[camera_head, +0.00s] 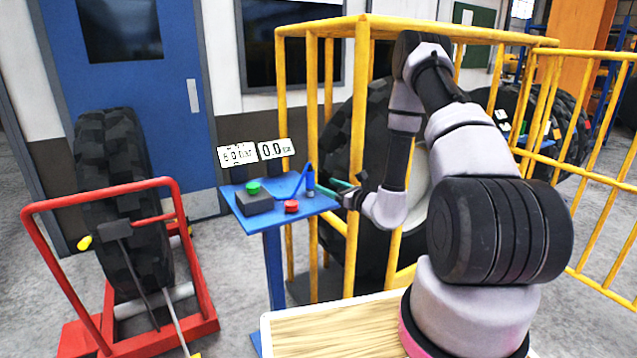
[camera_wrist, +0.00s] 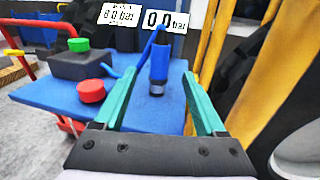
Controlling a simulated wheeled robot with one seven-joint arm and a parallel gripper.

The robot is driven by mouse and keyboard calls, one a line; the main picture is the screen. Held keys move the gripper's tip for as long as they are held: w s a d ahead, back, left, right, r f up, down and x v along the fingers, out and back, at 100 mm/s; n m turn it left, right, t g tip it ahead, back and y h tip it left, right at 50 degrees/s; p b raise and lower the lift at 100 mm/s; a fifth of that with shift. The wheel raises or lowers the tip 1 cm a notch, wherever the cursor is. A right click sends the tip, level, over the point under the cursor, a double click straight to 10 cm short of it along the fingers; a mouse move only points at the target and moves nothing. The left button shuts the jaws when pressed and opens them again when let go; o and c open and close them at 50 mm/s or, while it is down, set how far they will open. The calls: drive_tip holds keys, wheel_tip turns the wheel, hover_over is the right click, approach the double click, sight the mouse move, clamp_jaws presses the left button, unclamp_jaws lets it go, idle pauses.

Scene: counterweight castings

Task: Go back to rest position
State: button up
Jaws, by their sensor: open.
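My gripper (camera_wrist: 163,88) is open, with its green fingers spread apart over the blue table (camera_wrist: 45,95). A blue nozzle with a dark tip (camera_wrist: 158,70) stands on the table between and beyond the fingers, and a blue hose runs from its top. I cannot tell from the wrist view how close the fingers are to it. In the head view my gripper (camera_head: 334,190) reaches to the right edge of the blue table (camera_head: 322,205), beside the nozzle (camera_head: 310,181).
A black box with a green button (camera_head: 253,188) and a red button (camera_head: 291,206) are on the table. Two displays (camera_head: 257,152) stand behind it. A yellow cage (camera_head: 283,100) surrounds a large tyre (camera_head: 345,130). A red stand (camera_head: 178,215) holds another tyre (camera_head: 105,150) at left.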

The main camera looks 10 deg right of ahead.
drive_tip(key=shift+v, duration=0.85)
drive_tip(key=s+a+r+n+g+y, duration=0.2)
drive_tip(key=a+r+n+g+y, duration=0.15)
drive_tip(key=r, duration=0.35)
drive_tip(key=s+a+r+n+g+y, duration=0.2)
drive_tip(key=a+r+n+y, duration=0.1)
drive_tip(key=a+r+n, duration=0.3)
drive_tip(key=s+a+r+n+g+h, duration=0.1)
drive_tip(key=s+a+r+n+g, duration=0.3)
drive_tip(key=s+r+n+g, duration=0.55)
drive_tip(key=s+d+r+n+h, duration=0.2)
drive_tip(key=s+h, duration=0.1)
drive_tip(key=s, duration=0.3)
drive_tip(key=s+d+r+n+h, duration=0.1)
drive_tip(key=s+d+r+h, duration=0.15)
drive_tip(key=s, duration=0.35)
drive_tip(key=s+d+r+n+t+h, duration=0.3)
drive_tip(key=s+d+r+t+h, duration=0.2)
drive_tip(key=d, duration=0.4)
wheel_tip(320, 180, up, 2)
drive_tip(key=shift+s+d+n+t+h, duration=0.2)
drive_tip(key=shift+n+t+h, duration=0.2)
drive_tip(key=shift+t+h, duration=0.5)
